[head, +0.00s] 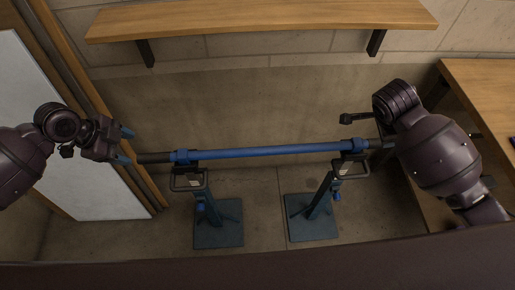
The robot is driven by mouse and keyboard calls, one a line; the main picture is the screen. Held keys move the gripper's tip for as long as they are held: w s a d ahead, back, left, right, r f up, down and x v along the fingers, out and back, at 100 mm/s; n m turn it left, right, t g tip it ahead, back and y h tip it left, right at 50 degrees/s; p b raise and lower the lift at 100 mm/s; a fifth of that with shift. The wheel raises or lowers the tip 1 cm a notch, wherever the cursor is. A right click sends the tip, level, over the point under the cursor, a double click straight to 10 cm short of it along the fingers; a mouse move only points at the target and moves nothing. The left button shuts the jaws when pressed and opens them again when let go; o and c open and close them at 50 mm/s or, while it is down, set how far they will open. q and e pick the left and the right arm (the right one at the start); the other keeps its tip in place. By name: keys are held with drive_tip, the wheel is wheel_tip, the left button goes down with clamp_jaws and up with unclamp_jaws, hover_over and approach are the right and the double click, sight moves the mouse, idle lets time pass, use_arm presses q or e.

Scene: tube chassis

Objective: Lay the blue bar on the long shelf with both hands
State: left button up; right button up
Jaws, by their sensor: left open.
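The blue bar (265,151) lies level across the tops of two stands, with dark ends beyond its blue collars. The long shelf (260,18) is a wooden board on the wall at the back, above and beyond the bar. My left gripper (126,146) is open, just left of the bar's dark left end, with its blue fingers apart and nothing visibly held between them. My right gripper (378,143) is at the bar's right end. Its fingers are mostly hidden by my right arm, so I cannot tell whether it grips the bar.
The left stand (218,236) and right stand (313,230) have square bases on the floor. Dark brackets support the shelf, whose visible top looks bare. A white panel (65,130) with wooden edging stands at left, and a wooden table (487,90) at right.

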sight(150, 156)
use_arm(q)
drive_tip(key=shift+x, duration=5.5)
use_arm(e)
drive_tip(key=shift+x, duration=5.4)
use_arm(q)
drive_tip(key=shift+a, duration=0.1)
drive_tip(key=shift+c, duration=0.3)
use_arm(e)
drive_tip(key=shift+c, duration=0.3)
use_arm(q)
clamp_jaws()
use_arm(e)
drive_tip(key=shift+f, duration=0.1)
clamp_jaws()
use_arm(q)
drive_tip(key=shift+w+r, duration=0.1)
use_arm(e)
drive_tip(key=shift+w, duration=0.1)
